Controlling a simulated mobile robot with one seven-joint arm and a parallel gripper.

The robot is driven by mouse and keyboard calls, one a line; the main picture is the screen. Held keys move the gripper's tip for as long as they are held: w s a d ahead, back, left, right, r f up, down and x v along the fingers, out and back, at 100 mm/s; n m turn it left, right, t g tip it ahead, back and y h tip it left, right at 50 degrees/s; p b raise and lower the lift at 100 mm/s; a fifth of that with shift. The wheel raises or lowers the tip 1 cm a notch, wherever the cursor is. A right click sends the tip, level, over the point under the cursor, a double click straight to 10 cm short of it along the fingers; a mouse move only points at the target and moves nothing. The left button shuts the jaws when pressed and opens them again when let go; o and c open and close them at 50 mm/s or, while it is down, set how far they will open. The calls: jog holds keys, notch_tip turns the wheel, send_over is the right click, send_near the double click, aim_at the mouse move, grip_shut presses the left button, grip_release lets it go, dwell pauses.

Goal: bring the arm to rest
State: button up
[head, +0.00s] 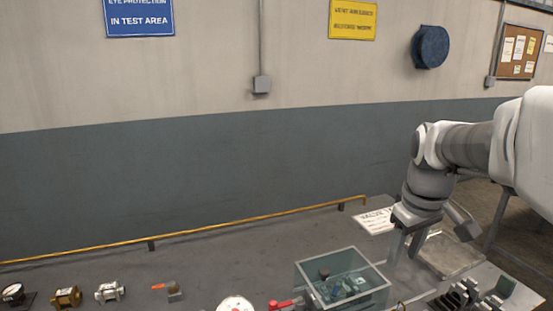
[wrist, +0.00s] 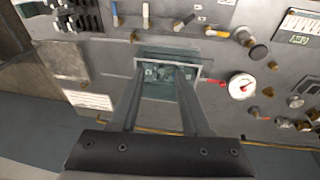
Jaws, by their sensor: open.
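My gripper (head: 405,246) hangs from the arm at the right of the head view, pointing down over the bench. Its two fingers are apart and nothing shows between them. In the wrist view my gripper (wrist: 165,68) reaches toward a clear box with a teal tint (wrist: 160,92), seen between and behind the fingers. In the head view the clear box (head: 343,280) stands on the bench just left of the fingers, with small fittings inside. I cannot tell how far the fingertips are above the bench.
A white label (head: 375,220) lies at the back. Space above the bench's left is clear.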

jog(key=s+a+r+m+t, duration=0.1)
jog(key=s+a+r+t, duration=0.2)
jog(key=s+a+r, duration=0.4)
jog(key=s+a+f+m, duration=0.2)
jog(key=s+f, duration=0.5)
jog(key=s, duration=0.1)
jog(key=shift+s+a+m+y+p, duration=0.2)
jog(key=shift+a+m+y+p, duration=0.1)
jog(key=shift+a+m+p, duration=0.15)
jog(key=shift+r, duration=0.1)
jog(key=shift+d, duration=0.15)
